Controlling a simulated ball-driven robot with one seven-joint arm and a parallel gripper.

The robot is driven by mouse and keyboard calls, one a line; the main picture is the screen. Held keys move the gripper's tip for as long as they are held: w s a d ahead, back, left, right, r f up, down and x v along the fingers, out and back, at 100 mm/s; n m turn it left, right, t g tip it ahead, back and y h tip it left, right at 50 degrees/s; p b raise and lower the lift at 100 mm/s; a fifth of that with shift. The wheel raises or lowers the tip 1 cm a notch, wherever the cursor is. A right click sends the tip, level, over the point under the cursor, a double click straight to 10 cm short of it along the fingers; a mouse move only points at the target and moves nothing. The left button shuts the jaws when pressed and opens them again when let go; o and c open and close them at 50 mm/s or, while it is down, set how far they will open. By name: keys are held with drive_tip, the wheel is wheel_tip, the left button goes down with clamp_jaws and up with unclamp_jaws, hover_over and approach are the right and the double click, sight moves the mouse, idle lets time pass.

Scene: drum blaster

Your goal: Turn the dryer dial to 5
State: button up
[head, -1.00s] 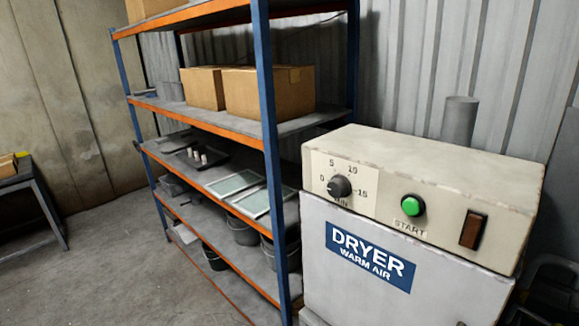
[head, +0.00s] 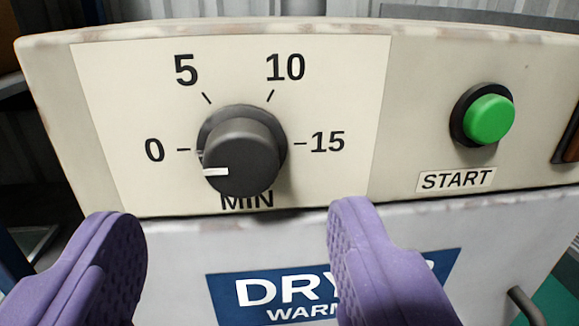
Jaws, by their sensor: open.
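The dryer dial (head: 240,155) is a dark grey knob on a cream panel marked 0, 5, 10, 15 and MIN. The 5 mark (head: 187,70) is at the upper left of the knob. My gripper (head: 238,225) shows as two purple ribbed fingers at the lower left and lower centre. It is open and empty, with the fingers wide apart, below the dial and to either side of it. The fingers do not touch the dial.
A green start button (head: 488,119) with a START label (head: 456,180) sits right of the dial. A brown switch (head: 572,140) is at the right edge. The dryer's blue sign (head: 228,299) is partly hidden by my right finger. A dark handle (head: 525,306) is at the lower right.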

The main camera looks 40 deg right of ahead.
sight(248, 165)
drive_tip(key=x, duration=0.5)
drive_tip(key=shift+w+d, duration=0.2)
drive_tip(key=shift+w, duration=0.05)
drive_tip(key=c, duration=1)
drive_tip(key=shift+b, duration=0.35)
drive_tip(key=shift+c, duration=0.2)
drive_tip(key=shift+m+b, duration=0.4)
drive_tip(key=shift+f+m+b, duration=0.15)
drive_tip(key=shift+m+b, duration=0.75)
drive_tip(key=shift+b, duration=0.2)
drive_tip(key=m+b, duration=0.2)
drive_tip(key=shift+s+m+b, duration=0.1)
drive_tip(key=shift+m+b, duration=0.2)
drive_tip(key=shift+m, duration=0.1)
drive_tip(key=m+b, duration=0.3)
drive_tip(key=m, duration=0.1)
drive_tip(key=shift+d, duration=0.1)
drive_tip(key=shift+m+b, duration=0.95)
drive_tip(key=shift+m, duration=0.15)
